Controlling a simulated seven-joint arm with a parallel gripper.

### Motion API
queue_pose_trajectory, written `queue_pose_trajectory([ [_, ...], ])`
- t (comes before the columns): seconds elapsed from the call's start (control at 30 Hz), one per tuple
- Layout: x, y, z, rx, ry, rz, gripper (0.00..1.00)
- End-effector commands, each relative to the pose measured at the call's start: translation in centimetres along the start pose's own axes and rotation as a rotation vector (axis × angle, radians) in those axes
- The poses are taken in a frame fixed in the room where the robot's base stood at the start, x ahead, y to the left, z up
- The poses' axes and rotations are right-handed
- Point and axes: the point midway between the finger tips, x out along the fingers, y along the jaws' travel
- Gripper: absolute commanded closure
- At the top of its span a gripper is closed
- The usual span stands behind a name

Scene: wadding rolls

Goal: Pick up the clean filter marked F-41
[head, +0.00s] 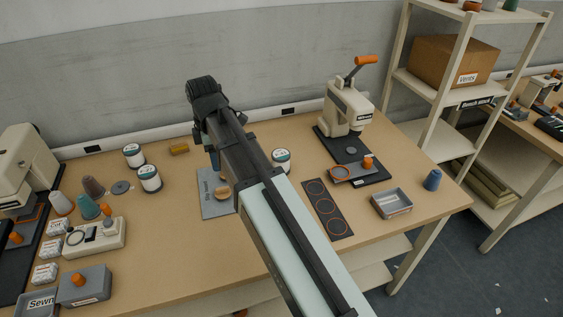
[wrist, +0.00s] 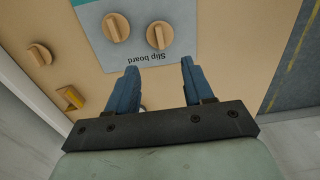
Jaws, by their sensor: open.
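No marking F-41 can be read in either view, so I cannot tell which thing is the filter. My gripper (head: 213,162) is open and empty above the back of the grey slip board (head: 210,207). In the wrist view its two blue fingers (wrist: 158,78) point at the edge of the slip board (wrist: 97,42) beside the lettering. Two round tan pieces, each with a raised bar, lie on the board, one at left (wrist: 116,27) and one at right (wrist: 160,35). A third tan piece (wrist: 39,55) lies off the board. The head view shows one tan piece (head: 222,193); my arm hides part of the board.
White rolls with dark tops stand at left (head: 133,156) and behind my arm (head: 281,160). A press (head: 347,108), a dark mat with ring outlines (head: 327,209) and a grey tray (head: 392,204) are at right.

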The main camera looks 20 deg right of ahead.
Motion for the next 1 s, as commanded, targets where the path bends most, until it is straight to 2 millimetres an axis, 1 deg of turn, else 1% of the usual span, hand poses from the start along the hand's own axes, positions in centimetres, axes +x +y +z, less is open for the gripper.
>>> queue_pose_trajectory([
  [0.03,0.0,0.0,0.0,0.000,0.000,0.000,0.43],
  [0.07,0.0,0.0,0.0,0.000,0.000,0.000,0.40],
  [0.47,0.0,0.0,0.0,0.000,0.000,0.000,0.02],
  [0.67,0.0,0.0,0.0,0.000,0.000,0.000,0.02],
  [0.77,0.0,0.1,0.5,0.008,0.000,0.000,0.02],
  [0.87,0.0,0.4,2.0,0.033,0.000,0.000,0.02],
  [0.97,0.2,0.9,4.9,0.080,-0.001,-0.003,0.02],
  [1.0,0.2,1.2,6.2,0.103,-0.001,-0.004,0.02],
])
